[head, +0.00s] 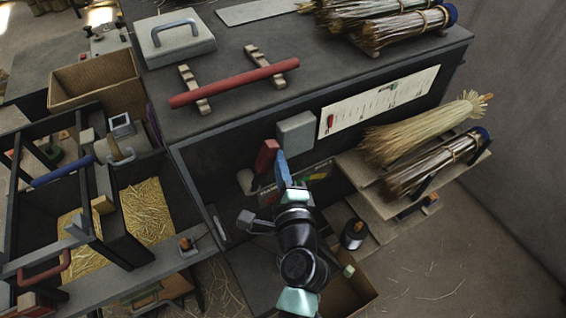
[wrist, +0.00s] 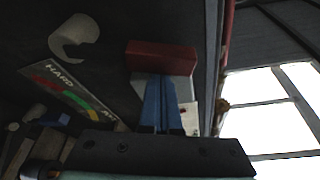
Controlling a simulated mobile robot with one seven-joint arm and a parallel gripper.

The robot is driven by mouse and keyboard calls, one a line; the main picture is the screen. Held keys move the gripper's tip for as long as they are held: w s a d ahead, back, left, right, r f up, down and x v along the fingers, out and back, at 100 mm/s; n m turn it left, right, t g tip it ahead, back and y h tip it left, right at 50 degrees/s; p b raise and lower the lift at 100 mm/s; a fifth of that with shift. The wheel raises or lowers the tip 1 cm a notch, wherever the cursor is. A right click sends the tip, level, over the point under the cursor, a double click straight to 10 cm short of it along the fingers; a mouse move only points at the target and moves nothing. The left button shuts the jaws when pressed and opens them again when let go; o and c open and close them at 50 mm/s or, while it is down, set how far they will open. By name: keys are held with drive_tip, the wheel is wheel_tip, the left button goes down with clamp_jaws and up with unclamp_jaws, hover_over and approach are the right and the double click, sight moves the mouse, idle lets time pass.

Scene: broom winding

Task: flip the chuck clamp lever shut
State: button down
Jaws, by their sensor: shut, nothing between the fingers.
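The clamp lever appears to be the red block-like handle (head: 266,157) beside a grey box (head: 297,132) on the dark front face of the bench. In the wrist view the red handle (wrist: 161,57) lies across the picture just beyond my fingertips, with the pale grey box (wrist: 180,85) partly behind my fingers. My gripper (head: 281,154) has blue fingers, shut and empty, with tips just right of the red handle in the head view. In the wrist view my fingertips (wrist: 161,80) reach its lower edge; I cannot tell whether they touch.
A grey curved hook (wrist: 73,38) and a coloured gauge label (wrist: 72,92) are close by on the panel. A red bar (head: 235,82) rests on wooden cradles above. Straw brooms (head: 425,130) lie on the right shelf. An open wooden bin (head: 350,295) stands below.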

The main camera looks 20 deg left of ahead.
sight(258, 170)
drive_tip(key=s+a+n+b, duration=0.1)
drive_tip(key=b, duration=0.1)
drive_tip(key=s+a+n+t+b, duration=0.1)
drive_tip(key=n+b, duration=0.1)
drive_tip(key=s+a+n+b, duration=0.1)
drive_tip(key=b, duration=0.1)
drive_tip(key=shift+s+r+n+y, duration=0.25)
drive_tip(key=shift+r+n+y, duration=0.05)
drive_tip(key=shift+r+y, duration=0.1)
drive_tip(key=s+a+n+b, duration=0.1)
drive_tip(key=b, duration=0.1)
drive_tip(key=s+a+n+t+y+b, duration=0.1)
drive_tip(key=n+b, duration=0.1)
drive_tip(key=b, duration=0.1)
drive_tip(key=s+n+b, duration=0.1)
drive_tip(key=n+b, duration=0.1)
drive_tip(key=b, duration=0.1)
drive_tip(key=shift+s+a+t, duration=0.3)
drive_tip(key=shift+s+a, duration=0.05)
drive_tip(key=shift+a, duration=0.05)
drive_tip(key=shift+s+a+n+y, duration=0.1)
drive_tip(key=shift+n+y, duration=0.2)
